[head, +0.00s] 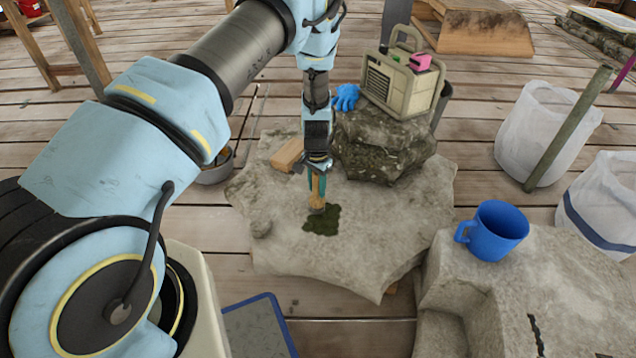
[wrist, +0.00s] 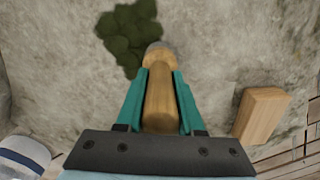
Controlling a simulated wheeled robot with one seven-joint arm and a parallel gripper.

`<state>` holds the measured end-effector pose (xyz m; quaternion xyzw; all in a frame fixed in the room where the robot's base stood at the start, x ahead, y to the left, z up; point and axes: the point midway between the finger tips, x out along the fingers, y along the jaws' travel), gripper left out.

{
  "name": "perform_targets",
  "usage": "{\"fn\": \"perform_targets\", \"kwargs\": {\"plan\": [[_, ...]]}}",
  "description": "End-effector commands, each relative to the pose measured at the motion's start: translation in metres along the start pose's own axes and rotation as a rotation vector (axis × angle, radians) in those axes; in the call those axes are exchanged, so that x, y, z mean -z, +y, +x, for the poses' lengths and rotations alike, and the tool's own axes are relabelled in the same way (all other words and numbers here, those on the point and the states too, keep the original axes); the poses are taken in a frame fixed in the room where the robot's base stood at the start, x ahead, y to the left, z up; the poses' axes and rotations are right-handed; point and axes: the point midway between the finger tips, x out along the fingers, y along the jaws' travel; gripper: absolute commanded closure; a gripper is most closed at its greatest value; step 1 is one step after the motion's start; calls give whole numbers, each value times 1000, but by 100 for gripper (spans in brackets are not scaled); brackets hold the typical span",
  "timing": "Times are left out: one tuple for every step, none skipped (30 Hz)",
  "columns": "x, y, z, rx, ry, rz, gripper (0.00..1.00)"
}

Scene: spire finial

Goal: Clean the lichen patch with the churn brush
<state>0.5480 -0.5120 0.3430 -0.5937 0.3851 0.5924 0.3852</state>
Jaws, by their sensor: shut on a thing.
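The lichen patch (head: 322,221) is a dark green blotch on the pale stone slab (head: 380,235). It also shows in the wrist view (wrist: 130,38), up and left of the brush tip. The churn brush (head: 317,200) has a tan wooden handle, seen in the wrist view (wrist: 160,100), and a greyish end. My gripper (head: 317,186) has teal fingers, shut on the brush handle, in the wrist view too (wrist: 160,90). The brush end is at the patch's edge; I cannot tell whether it touches the stone.
A wooden block (head: 287,154) lies on the slab near my gripper. Behind stands a rock (head: 385,150) with a beige box (head: 395,85) and a blue glove (head: 346,97). A blue mug (head: 495,232) stands on stone at right. The slab's front is clear.

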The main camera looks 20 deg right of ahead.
Motion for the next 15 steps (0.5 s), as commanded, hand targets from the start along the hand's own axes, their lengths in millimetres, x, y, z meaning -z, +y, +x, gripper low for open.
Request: {"fn": "perform_targets", "kwargs": {"plan": [[-2, 1, 1, -2, -3, 0, 100], [-2, 1, 1, -2, -3, 0, 100], [-3, 2, 1, -2, -3, 0, 100], [-3, 2, 1, -2, -3, 0, 100], [-4, 2, 1, -2, -4, 0, 100], [-5, 3, 1, -2, -4, 0, 100], [-7, 3, 1, -3, -4, 0, 100], [-8, 4, 0, -3, -5, 0, 100], [-10, 5, 0, -4, -6, 0, 100], [-11, 6, 0, -4, -6, 0, 100], [-13, 6, 0, -3, -6, 0, 100], [-14, 7, 0, -3, -5, 0, 100], [-16, 7, 0, -3, -5, 0, 100], [-17, 8, 0, -3, -6, 0, 100], [-19, 9, 0, -3, -6, 0, 100]]}}
